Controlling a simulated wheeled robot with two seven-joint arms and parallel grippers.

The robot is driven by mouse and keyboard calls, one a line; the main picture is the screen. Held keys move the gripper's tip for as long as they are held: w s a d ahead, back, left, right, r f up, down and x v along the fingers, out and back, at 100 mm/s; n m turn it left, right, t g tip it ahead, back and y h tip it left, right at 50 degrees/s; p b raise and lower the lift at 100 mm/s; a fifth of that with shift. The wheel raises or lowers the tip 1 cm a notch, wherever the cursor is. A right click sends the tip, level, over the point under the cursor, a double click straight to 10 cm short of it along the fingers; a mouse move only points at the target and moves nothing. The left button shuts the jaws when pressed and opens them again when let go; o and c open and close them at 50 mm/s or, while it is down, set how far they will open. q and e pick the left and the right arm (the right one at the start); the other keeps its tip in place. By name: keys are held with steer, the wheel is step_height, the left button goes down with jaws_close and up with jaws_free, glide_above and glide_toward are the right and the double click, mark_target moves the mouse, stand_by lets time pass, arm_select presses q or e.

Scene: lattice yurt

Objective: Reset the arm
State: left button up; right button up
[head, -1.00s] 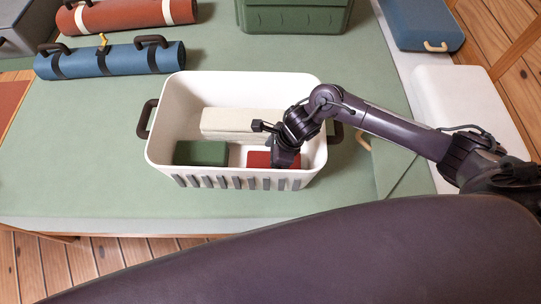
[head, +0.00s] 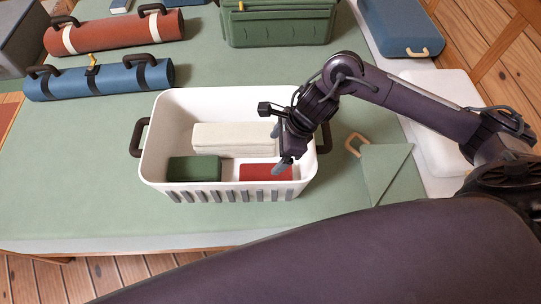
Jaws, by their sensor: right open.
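My right arm comes in from the right. Its gripper (head: 279,150) is open and empty, above the right part of the white basket (head: 165,112), with its fingers pointing down and left. Inside the basket lie a long cream block (head: 225,137) at the back, a dark green block (head: 194,169) at the front left and a red block (head: 258,172) at the front right. The gripper is over the red block's right end and hides a little of it. My left gripper is not in view.
Blue (head: 115,80) and red (head: 125,32) rolls lie at the back left, and a green crate (head: 275,25) stands at the back. A blue case (head: 398,30) is at the back right. A green folded piece (head: 383,170) lies right of the basket.

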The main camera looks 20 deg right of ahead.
steer(key=shift+s+d+r, duration=0.1)
steer(key=shift+d+r, duration=0.1)
steer(key=shift+r, duration=0.25)
